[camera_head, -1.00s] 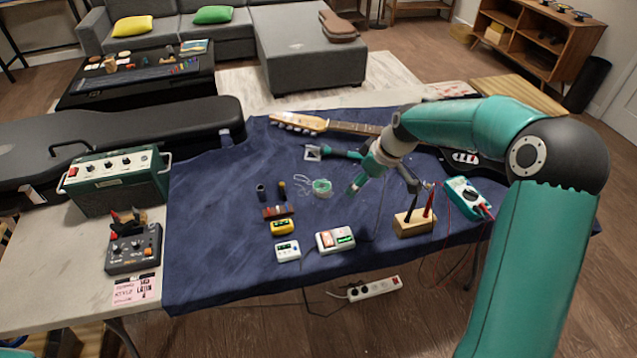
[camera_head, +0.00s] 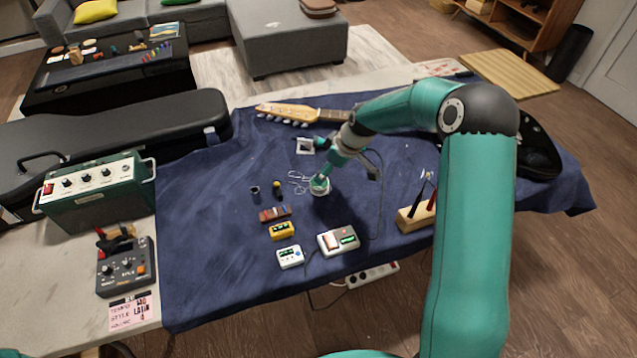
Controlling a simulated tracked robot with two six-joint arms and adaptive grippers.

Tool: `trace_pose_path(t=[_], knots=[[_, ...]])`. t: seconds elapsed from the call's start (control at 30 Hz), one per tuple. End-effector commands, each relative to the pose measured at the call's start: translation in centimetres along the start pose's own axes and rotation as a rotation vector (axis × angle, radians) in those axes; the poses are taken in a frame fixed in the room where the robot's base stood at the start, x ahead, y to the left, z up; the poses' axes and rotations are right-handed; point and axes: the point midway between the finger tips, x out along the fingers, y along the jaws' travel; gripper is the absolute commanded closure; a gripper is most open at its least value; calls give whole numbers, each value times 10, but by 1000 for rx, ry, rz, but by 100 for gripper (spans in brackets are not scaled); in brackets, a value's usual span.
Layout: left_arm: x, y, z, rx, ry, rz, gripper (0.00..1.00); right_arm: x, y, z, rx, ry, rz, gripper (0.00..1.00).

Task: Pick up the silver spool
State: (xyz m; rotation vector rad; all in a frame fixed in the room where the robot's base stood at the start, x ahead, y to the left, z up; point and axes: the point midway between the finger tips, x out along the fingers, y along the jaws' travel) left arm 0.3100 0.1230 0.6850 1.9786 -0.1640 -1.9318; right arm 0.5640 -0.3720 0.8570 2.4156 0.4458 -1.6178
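The silver spool (camera_head: 319,190) is a small round coil on the blue cloth near the middle of the table, with loose loops of pale wire beside it. My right gripper (camera_head: 321,180) comes down from the upper right, with its fingertips right at the spool and covering part of it. Whether the fingers touch or close on the spool is too small to tell. My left gripper is not in view.
A wooden tool block (camera_head: 412,219) is on the right. Cloth on the left is clear.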

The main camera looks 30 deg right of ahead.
Motion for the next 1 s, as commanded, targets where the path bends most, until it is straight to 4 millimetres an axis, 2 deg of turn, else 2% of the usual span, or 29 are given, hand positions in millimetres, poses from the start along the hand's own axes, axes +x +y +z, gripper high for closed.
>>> trace_pose_path(t=[0.1,0.47,0.7,0.83,1.0], knots=[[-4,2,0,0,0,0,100,20,0,1,2,-2,-1,23],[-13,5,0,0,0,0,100,44,2,1,3,-1,0,23],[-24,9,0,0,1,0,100,76,2,1,4,-2,0,23],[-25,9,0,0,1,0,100,85,2,1,3,0,2,23],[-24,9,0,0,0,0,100,86,3,1,3,1,3,23]])
